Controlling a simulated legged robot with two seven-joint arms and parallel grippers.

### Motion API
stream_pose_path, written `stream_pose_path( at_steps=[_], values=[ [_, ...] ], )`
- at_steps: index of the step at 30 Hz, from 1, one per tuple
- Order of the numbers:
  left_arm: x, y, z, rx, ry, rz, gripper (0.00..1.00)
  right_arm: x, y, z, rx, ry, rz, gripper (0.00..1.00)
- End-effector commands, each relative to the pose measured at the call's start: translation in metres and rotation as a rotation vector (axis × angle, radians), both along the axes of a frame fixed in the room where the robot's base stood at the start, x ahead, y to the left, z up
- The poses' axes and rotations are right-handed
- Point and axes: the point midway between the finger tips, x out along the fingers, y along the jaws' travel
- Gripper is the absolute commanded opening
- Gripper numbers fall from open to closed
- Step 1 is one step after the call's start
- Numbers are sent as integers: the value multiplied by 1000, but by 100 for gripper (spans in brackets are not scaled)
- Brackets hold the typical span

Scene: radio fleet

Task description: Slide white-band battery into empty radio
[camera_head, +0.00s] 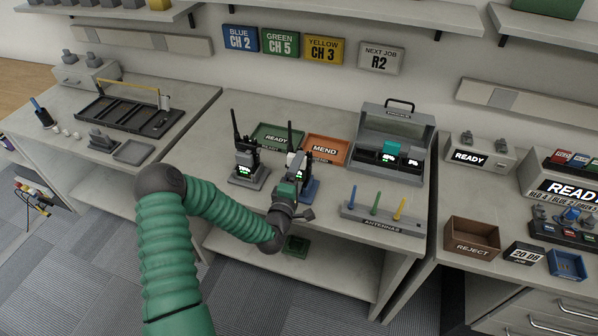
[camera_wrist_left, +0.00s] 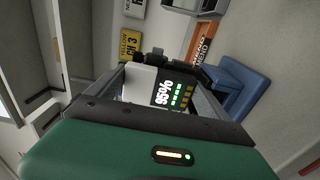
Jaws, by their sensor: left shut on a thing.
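My left gripper (camera_head: 293,187) is shut on the white-band battery (camera_wrist_left: 168,92), whose dark face reads 95% beside a white band. The battery's white part also shows in the head view (camera_head: 292,160), just above the gripper. A black radio with an upright antenna (camera_head: 290,138) stands right behind the gripper at a blue stand (camera_head: 311,188). The gripper and battery hide most of this radio, so I cannot tell whether the battery is inside it. Another radio (camera_head: 245,160), with a lit green display, stands to the left on a grey stand. My right gripper is out of view.
A green READY tray (camera_head: 277,136) and an orange MEND tray (camera_head: 327,150) lie behind the radios. A grey charger case (camera_head: 388,165) with several batteries stands to the right. The antenna rack (camera_head: 384,222) is near the table's front right edge.

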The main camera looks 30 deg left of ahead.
Motion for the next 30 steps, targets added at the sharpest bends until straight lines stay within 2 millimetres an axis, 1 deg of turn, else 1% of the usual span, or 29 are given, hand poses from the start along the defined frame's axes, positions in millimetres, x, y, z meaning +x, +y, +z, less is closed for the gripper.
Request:
stream_pose_path(
  at_steps=[30],
  values=[
    [0,0,-24,1,-1,-1,44,0,0,-20,0,0,0,47]
  ],
)
